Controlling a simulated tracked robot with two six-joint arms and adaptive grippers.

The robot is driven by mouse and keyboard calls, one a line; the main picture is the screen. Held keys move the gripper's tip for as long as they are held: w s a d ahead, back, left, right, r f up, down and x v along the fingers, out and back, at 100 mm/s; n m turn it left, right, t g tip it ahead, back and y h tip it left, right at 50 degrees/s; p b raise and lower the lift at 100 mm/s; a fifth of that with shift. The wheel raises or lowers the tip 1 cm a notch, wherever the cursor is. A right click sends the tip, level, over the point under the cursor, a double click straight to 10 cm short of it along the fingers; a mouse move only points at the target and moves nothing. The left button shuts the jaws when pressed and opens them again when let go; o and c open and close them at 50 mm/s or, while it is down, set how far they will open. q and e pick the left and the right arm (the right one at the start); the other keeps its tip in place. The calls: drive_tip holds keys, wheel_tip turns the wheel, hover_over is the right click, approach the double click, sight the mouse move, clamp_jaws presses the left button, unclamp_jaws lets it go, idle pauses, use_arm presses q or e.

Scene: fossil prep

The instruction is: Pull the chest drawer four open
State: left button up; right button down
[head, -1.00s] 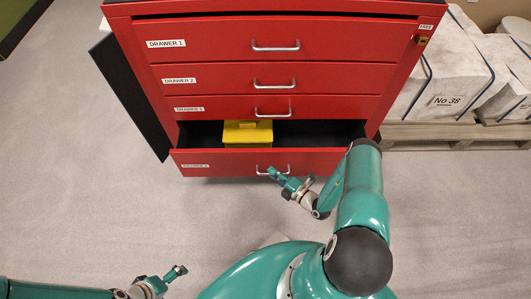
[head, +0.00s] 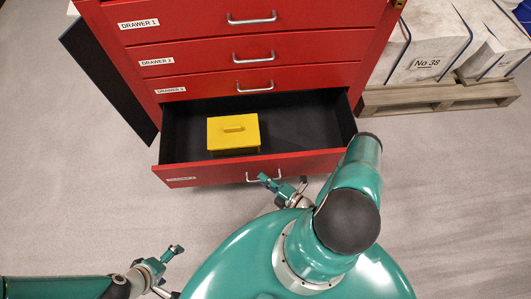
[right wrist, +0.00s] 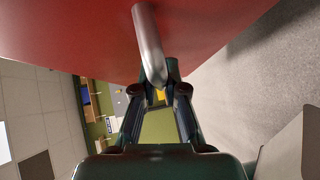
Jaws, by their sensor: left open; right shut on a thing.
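The bottom drawer (head: 215,174) of the red chest (head: 195,75) stands well open, and its dark inside shows. Its label is too small to read surely. A yellow lidded box (head: 233,133) sits inside, left of the middle. My right gripper (head: 276,182) is at the drawer's front, shut on the metal handle (head: 251,177). In the right wrist view the handle (right wrist: 149,45) runs down between the fingers (right wrist: 153,90), against the red front. My left gripper (head: 170,257) is open and empty, low at the left, away from the chest.
Drawers one (head: 180,22), two (head: 180,57) and the one below are shut. A dark panel (head: 108,80) stands at the chest's left. A pallet (head: 440,95) with wrapped white blocks (head: 432,45) stands at right. The grey floor is clear at left.

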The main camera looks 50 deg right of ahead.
drive_tip(key=shift+f, duration=0.15)
drive_tip(key=c, duration=1.2)
unclamp_jaws()
drive_tip(key=shift+s, duration=0.15)
drive_tip(key=s+d+r, duration=0.1)
drive_tip(key=s, duration=1)
drive_tip(key=shift+s+r, duration=0.3)
drive_tip(key=shift+r, duration=0.05)
